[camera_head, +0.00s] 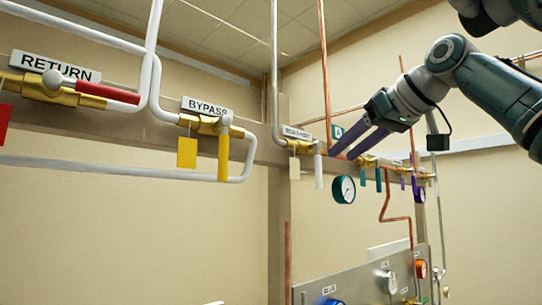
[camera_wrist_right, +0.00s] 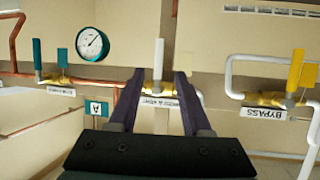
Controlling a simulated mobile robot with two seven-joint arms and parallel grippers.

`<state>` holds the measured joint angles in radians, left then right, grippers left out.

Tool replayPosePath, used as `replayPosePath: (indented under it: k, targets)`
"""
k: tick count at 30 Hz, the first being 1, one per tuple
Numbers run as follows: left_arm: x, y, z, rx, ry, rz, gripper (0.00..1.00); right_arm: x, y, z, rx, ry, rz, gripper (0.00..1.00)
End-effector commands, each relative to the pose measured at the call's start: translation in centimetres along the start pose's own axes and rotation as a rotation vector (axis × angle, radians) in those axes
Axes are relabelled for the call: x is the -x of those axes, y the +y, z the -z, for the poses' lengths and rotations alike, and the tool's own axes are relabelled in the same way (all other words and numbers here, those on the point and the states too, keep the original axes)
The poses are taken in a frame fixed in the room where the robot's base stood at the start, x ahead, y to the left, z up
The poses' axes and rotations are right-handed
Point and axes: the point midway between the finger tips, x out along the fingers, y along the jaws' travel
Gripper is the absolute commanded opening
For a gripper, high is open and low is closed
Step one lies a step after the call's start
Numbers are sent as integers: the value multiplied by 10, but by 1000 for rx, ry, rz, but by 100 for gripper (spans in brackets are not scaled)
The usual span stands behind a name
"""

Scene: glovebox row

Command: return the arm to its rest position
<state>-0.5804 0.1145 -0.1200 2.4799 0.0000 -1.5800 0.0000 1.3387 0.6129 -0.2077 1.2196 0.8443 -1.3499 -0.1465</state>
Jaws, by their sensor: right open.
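My right gripper (camera_head: 342,154) has dark purple fingers and reaches in from the right in the head view, pointing left and down toward the pipe row. It is open and empty. In the right wrist view, the gripper (camera_wrist_right: 159,76) has its fingers spread to either side of a valve with a white handle (camera_wrist_right: 158,58). In the head view that white handle (camera_head: 318,170) hangs down just left of the fingertips. I cannot tell whether the fingers touch anything. My right arm (camera_head: 480,80) is raised at the upper right. My left gripper is not in view.
A yellow BYPASS handle (camera_head: 223,157) and a red RETURN handle (camera_head: 108,91) sit on pipes at left. A round teal gauge (camera_head: 344,189) hangs below the fingers. A vertical copper pipe (camera_head: 325,70) stands close by. A grey panel (camera_head: 365,283) is lower down.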

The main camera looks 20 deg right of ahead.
Motion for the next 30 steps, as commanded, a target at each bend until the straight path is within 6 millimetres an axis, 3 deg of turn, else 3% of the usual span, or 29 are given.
replayPosePath:
  k: [13, 17, 20, 24, 27, 30]
  targets:
    - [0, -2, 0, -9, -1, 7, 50, -1, -1, -2, 2, -4, 1, 48]
    - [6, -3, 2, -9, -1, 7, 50, -17, -12, -26, 27, -61, 1, 48]
    - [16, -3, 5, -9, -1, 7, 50, -38, -32, -73, 69, -155, 4, 48]
    - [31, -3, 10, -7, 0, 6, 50, -55, -71, -164, 131, -312, 18, 48]
    - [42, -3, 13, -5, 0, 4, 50, -49, -99, -228, 154, -411, 30, 48]
    - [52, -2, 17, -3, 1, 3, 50, -29, -126, -286, 162, -500, 40, 48]
